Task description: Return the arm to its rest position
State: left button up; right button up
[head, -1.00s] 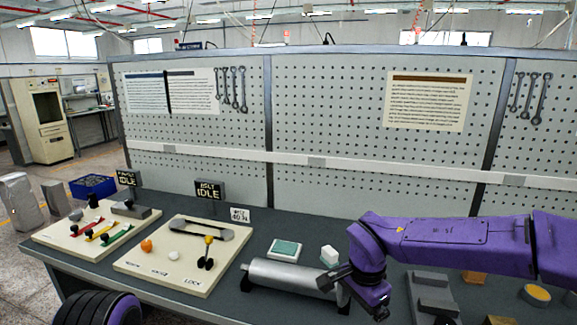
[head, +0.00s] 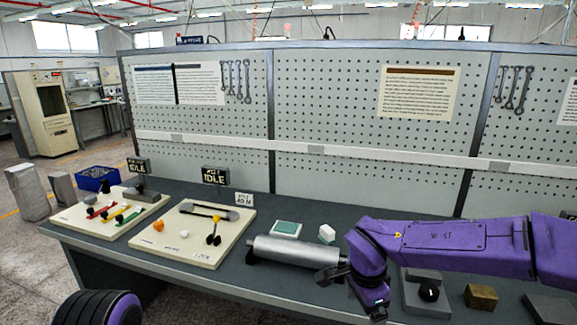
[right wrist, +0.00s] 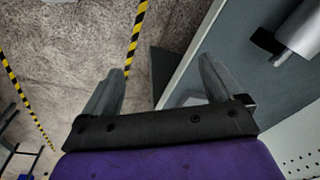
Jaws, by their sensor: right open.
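My right arm (head: 450,245) is purple and reaches in from the right over the bench's right part. Its gripper (head: 352,296) hangs at the arm's left end, near the right end of the grey metal cylinder. In the right wrist view the two fingers (right wrist: 161,70) are spread wide with nothing between them. Below them show the bench's edge and the floor. A purple and black rounded part of mine (head: 97,308) shows at the lower left of the head view. My left gripper is not in view.
The bench (head: 190,275) carries two cream boards with levers and knobs (head: 105,225) (head: 205,252), the cylinder (head: 295,250), a green-topped block (head: 286,229), a white block (head: 327,234) and a brass block (head: 481,296). A pegboard (head: 350,180) stands behind. Floor is open at left.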

jog(key=s+d+f+t+h+b, duration=0.1)
jog(key=s+d+f+t+h, duration=0.15)
jog(key=d+f, duration=0.4)
jog(key=s+d+f+t+h, duration=0.2)
jog(key=d+f+t+h, duration=0.1)
jog(key=f, duration=0.7)
jog(key=s+d+f+n+g+y, duration=0.1)
jog(key=s+f+n, duration=0.1)
jog(key=s+f, duration=0.3)
jog(key=s+d+f+n+g+y+b, duration=0.1)
jog(key=s+f, duration=0.4)
jog(key=s, duration=0.7)
jog(key=s+d+f+n+g+y+b, duration=0.1)
jog(key=s+d+f+n, duration=0.1)
jog(key=s+f+n, duration=0.3)
jog(key=s, duration=0.3)
jog(key=shift+s+d+f, duration=0.25)
jog(key=shift+d+f, duration=0.05)
